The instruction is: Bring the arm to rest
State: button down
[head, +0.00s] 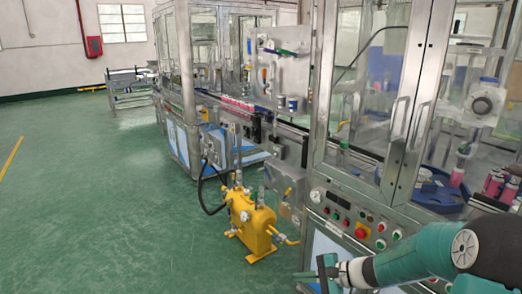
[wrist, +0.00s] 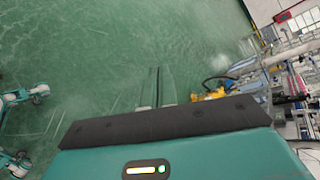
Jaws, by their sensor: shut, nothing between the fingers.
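My arm reaches in from the lower right of the head view, teal with a dark joint. My gripper (head: 326,268) is at its end, in front of the lower part of the crimping machine.
The glass-doored machine (head: 375,110) with its control panel (head: 358,222) stands close on the right. A yellow pump unit (head: 252,222) stands on the floor by the conveyor. Pink cans (head: 494,183) stand inside the machine. The green floor (head: 110,200) at left is open.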

jog(key=s+d+r+n+h, duration=0.2)
jog(key=s+r+n+h, duration=0.3)
jog(key=s+r, duration=0.4)
jog(key=s+d+r+n+t+h, duration=0.1)
jog(key=s+r+n+h, duration=0.5)
jog(key=s, duration=1)
notch_tip(320, 180, up, 3)
jog(key=shift+d+f+n+h, duration=0.1)
jog(key=shift+d+n+h, duration=0.2)
jog(key=shift+d+h, duration=0.15)
